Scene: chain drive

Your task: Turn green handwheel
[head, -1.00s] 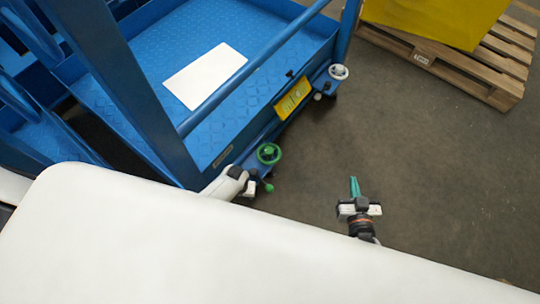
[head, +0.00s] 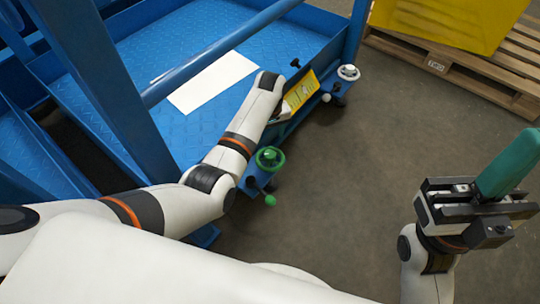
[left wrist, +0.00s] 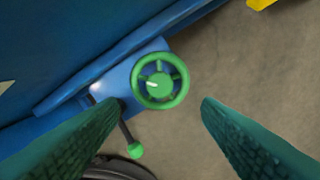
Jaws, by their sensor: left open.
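The green handwheel (head: 269,158) sits on a blue bracket at the corner of the blue frame, with a green ball on a lever below it. In the left wrist view the handwheel (left wrist: 160,85) shows face-on, a spoked ring with a green hub. My left gripper (left wrist: 161,102) is open, its two green fingers apart on either side below the wheel and seemingly not touching it. In the head view my left arm bends beside the wheel and hides most of that gripper. My right gripper (head: 487,192) is raised at the right, far from the wheel; its finger gap is unclear.
The blue platform (head: 207,38) with rails fills the left. A yellow label (head: 300,92) and a pale handwheel (head: 348,72) sit along its edge. A wooden pallet (head: 465,75) with a yellow box (head: 440,20) stands at the upper right. The floor between is clear.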

